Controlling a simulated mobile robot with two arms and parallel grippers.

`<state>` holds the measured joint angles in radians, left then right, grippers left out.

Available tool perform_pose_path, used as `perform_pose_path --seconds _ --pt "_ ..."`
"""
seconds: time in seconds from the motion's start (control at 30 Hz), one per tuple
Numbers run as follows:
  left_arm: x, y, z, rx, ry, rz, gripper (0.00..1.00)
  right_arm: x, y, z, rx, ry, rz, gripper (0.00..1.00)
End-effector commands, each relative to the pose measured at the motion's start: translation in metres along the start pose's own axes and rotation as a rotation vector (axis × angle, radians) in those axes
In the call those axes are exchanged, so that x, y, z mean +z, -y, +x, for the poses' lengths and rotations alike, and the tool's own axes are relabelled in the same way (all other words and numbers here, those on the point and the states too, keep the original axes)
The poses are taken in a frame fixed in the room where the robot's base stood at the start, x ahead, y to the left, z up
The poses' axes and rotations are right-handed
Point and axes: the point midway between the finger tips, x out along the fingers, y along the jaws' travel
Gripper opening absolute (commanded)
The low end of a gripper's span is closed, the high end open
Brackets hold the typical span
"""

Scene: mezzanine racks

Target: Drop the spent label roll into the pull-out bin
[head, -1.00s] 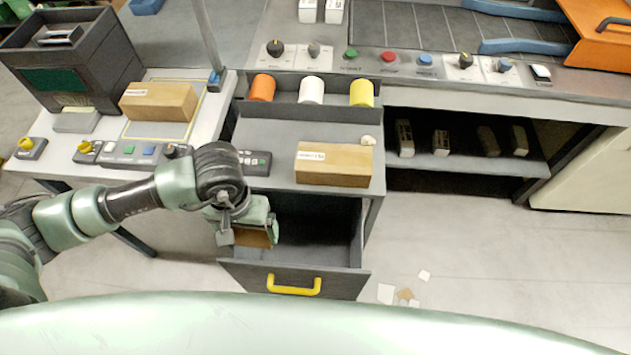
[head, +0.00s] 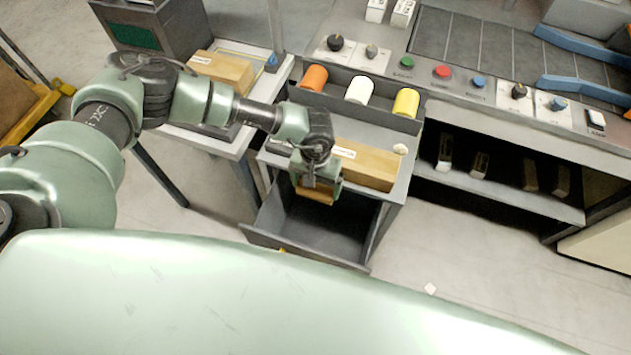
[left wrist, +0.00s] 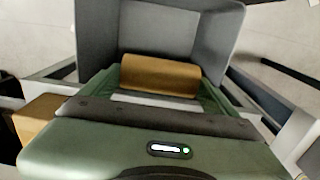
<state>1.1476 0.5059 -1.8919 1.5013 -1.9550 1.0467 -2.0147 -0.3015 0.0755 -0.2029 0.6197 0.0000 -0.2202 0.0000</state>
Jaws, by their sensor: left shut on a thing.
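The spent label roll is a brown cylinder (head: 313,195), gripped by my left gripper (head: 317,186). In the left wrist view the roll (left wrist: 160,76) lies across between the green fingers, with grey bin walls beyond it. The pull-out bin (head: 335,238) is a dark grey drawer, pulled open below the workbench; its visible floor looks empty. My left gripper holds the roll above the back left part of the bin opening. The bin's front is partly hidden by my own body. My right gripper is not in view.
A cardboard box (head: 368,166) sits on the bench top just behind the gripper. Orange (head: 314,77), white (head: 359,89) and yellow (head: 406,102) rolls stand in a rack behind it. Another box (head: 222,70) is on the left table. Floor right of the bin is mostly clear.

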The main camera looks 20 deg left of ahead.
Motion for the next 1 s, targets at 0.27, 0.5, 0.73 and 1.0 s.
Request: perform_pose_path --seconds 0.27,0.5,0.73,1.0 --pt "0.0 0.0 0.035 -0.001 0.0 0.0 0.51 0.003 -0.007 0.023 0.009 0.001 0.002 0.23" --pt "0.0 0.0 0.037 -0.001 0.0 0.0 0.51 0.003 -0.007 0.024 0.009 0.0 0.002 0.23" --pt "0.0 0.0 0.037 -0.001 0.0 0.0 1.0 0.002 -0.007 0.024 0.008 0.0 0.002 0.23" --pt "-0.001 0.0 0.028 0.001 -0.003 -0.001 1.0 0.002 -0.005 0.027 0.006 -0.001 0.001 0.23"
